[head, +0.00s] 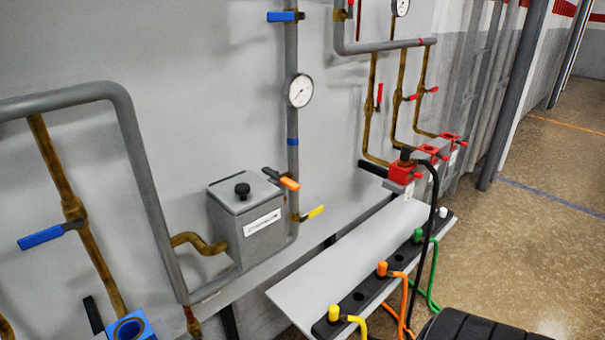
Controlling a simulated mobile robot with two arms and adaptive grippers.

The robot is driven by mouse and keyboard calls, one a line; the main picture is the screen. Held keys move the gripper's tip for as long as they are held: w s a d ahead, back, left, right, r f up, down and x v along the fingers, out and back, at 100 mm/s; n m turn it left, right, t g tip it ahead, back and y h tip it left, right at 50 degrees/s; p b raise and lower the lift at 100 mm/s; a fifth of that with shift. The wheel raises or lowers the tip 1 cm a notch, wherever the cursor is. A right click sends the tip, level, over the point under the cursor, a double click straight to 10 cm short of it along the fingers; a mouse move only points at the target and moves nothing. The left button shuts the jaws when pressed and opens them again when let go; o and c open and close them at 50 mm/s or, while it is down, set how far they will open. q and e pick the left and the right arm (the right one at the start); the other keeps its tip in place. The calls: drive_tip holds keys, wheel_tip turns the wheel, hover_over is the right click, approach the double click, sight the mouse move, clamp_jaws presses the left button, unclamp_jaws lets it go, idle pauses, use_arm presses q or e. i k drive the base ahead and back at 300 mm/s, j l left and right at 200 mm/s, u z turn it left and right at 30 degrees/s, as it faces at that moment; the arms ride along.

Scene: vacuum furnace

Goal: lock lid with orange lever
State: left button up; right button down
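A grey metal box (252,230) is fixed against the grey wall left of centre. Its flat lid (233,199) lies closed on top and carries a black knob (242,190). A lever with an orange grip (289,184) and a dark arm is at the box's back right corner, close to the vertical grey pipe; the grip points right and slightly down. I cannot tell from this view whether the lever engages the lid. Neither of my grippers is in view.
A yellow-handled valve (313,212) is just below the orange lever. A pale shelf (345,262) right of the box holds coloured plugs and cables along its front edge. A blue valve lever (41,237) is at left. Red sockets (402,175) stand at the back right.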

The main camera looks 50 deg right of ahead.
sight(293, 187)
drive_tip(key=z, duration=1.4)
